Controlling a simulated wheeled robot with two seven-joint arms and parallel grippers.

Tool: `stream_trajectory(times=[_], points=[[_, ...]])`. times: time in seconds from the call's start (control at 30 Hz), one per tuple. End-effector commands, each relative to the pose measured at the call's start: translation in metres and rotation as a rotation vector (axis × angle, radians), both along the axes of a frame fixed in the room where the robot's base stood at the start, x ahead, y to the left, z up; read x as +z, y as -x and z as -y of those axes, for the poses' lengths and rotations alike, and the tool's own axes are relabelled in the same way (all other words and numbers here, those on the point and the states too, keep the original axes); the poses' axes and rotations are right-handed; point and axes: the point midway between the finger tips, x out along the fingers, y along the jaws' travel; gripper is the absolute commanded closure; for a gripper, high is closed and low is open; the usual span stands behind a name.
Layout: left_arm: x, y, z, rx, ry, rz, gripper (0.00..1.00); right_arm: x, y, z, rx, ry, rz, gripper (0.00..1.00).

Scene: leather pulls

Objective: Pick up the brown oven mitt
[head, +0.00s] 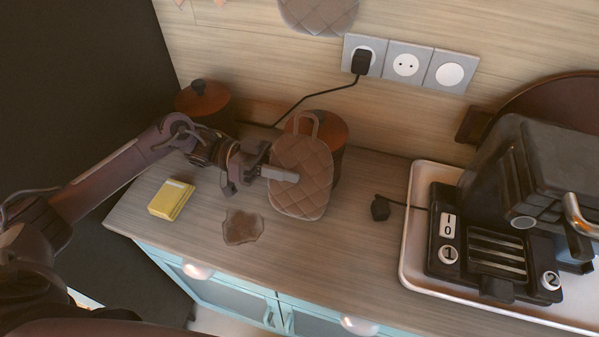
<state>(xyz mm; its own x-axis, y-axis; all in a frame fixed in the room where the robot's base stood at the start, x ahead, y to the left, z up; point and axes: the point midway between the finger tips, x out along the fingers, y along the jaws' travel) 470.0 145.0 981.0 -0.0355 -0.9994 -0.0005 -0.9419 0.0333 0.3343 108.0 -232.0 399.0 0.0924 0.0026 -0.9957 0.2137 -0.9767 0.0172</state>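The brown oven mitt (301,193) is quilted with a loop at its top. It is upright above the counter, in front of a lidded pot. My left gripper (279,174) reaches in from the left at the mitt's left edge. One pale finger lies across the mitt's front face; the other finger is hidden behind the mitt. The gripper looks shut on the mitt. Whether the mitt's lower edge touches the counter is hard to tell. My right gripper is not in view.
Lidded pots stand behind the mitt (333,132) and at the back left (203,99). A yellow block (171,200) and a flat brown patch (241,227) are on the counter (185,255). A black coffee machine (545,170) on a white tray (408,250) fills the right.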

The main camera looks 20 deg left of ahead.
Motion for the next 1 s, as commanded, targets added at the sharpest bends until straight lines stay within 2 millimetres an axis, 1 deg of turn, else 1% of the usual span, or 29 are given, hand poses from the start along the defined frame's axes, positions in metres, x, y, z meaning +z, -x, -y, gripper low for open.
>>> stream_trajectory(times=[0.2,0.27,0.4,0.67,0.77,0.87,1.0], points=[[-0.001,0.0,0.001,0.0,0.0,0.0,0.76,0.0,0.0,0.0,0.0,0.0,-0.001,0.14],[-0.001,0.0,0.001,0.0,0.0,0.0,0.83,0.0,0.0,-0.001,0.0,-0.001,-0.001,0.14],[0.0,0.0,0.001,0.001,0.0,0.0,1.0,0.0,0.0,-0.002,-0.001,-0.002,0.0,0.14],[0.0,0.0,0.001,0.0,0.0,0.001,1.0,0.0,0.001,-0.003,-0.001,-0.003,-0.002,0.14],[0.004,0.0,0.001,0.0,0.001,0.001,1.0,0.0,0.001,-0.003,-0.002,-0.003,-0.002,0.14],[0.011,0.0,0.001,0.0,0.001,0.002,1.0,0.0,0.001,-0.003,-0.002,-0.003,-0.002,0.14],[0.031,0.0,0.001,0.0,0.0,0.004,1.0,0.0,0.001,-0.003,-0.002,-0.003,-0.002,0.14]])
